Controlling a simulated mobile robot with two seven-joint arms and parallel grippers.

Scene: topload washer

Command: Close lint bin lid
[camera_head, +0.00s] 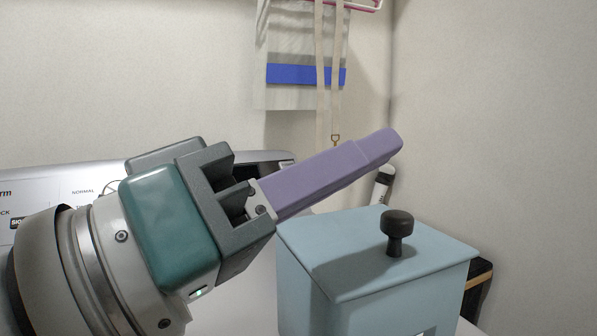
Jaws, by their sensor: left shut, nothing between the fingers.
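The lint bin (310,305) is a light blue box at the lower middle right. Its light blue lid (330,252) lies flat across the top, and I see no clear gap along the visible edges. A dark round knob (397,232) stands upright on the lid. My left gripper (392,145) reaches in from the left, its purple fingers together and empty. The fingers point up and right, above the lid's back part in the picture and apart from the knob. The bin's lower part is cut off by the frame. My right gripper is not in view.
A washer with a control panel (85,190) stands behind my left arm. A cloth with a blue band (290,75) and straps hangs at the back wall. A white bottle-like object (381,187) is behind the bin. A dark-edged item (479,283) is at its right.

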